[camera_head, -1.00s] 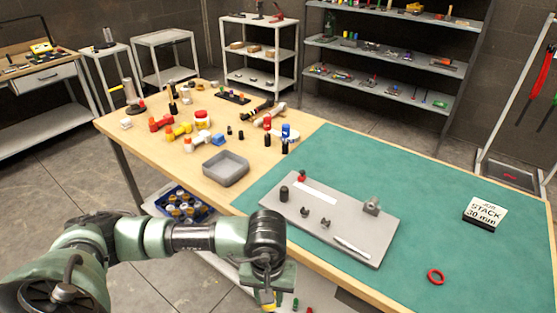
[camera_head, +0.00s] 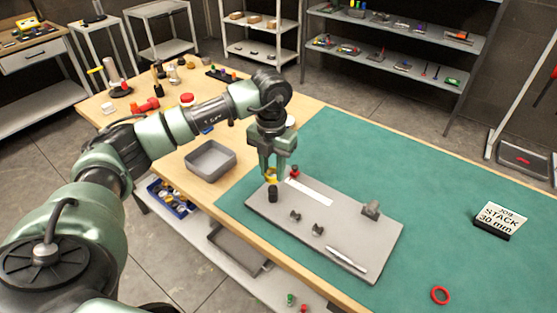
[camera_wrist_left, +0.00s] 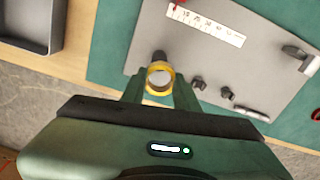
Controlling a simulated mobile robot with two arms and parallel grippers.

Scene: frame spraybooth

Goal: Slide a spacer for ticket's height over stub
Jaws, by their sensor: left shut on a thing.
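My left gripper (camera_head: 272,174) is shut on a yellow ring-shaped spacer (camera_head: 271,178); the spacer also shows between the fingers in the left wrist view (camera_wrist_left: 151,69). The dark upright stub (camera_head: 273,194) stands near the left corner of the grey plate (camera_head: 350,222). The spacer is right over or close above the stub in the head view; in the wrist view the stub (camera_wrist_left: 159,56) shows just past the ring's far edge. I cannot tell whether they touch. The job ticket (camera_head: 501,217) reads "STACK 30 mm". My right gripper is not in view.
On the plate are a white scale strip (camera_head: 310,192), a small red part (camera_head: 294,171), two dark little parts, a grey block (camera_head: 371,209) and a pale rod (camera_head: 346,260). A grey tray (camera_head: 210,160) stands left. A red ring (camera_head: 440,295) lies on the open green mat.

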